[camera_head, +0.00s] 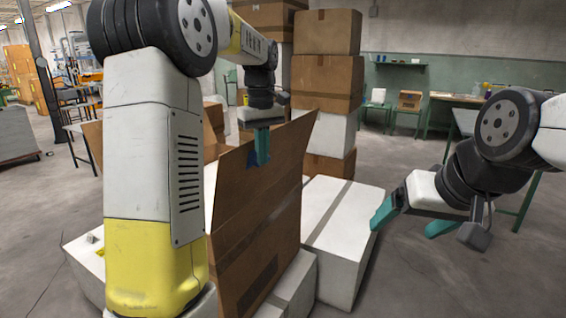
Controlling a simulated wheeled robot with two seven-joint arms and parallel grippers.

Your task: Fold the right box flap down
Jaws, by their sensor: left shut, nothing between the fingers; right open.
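A brown cardboard box (250,262) stands in front of me, partly hidden by my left arm. Its right flap (290,150) stands raised above a crease on the box's right side, with a small blue mark near its top edge. My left gripper (262,148) is shut and empty, with its teal fingers at the top edge of this flap; I cannot tell whether they touch it. My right gripper (408,220) is open and empty, to the right of the box and apart from it. The box's inside is mostly hidden.
White boxes (345,205) lie right of the cardboard box. A stack of cartons (327,82) rises behind it. A green workbench (455,100) stands along the far wall. The floor at the right (430,285) is open.

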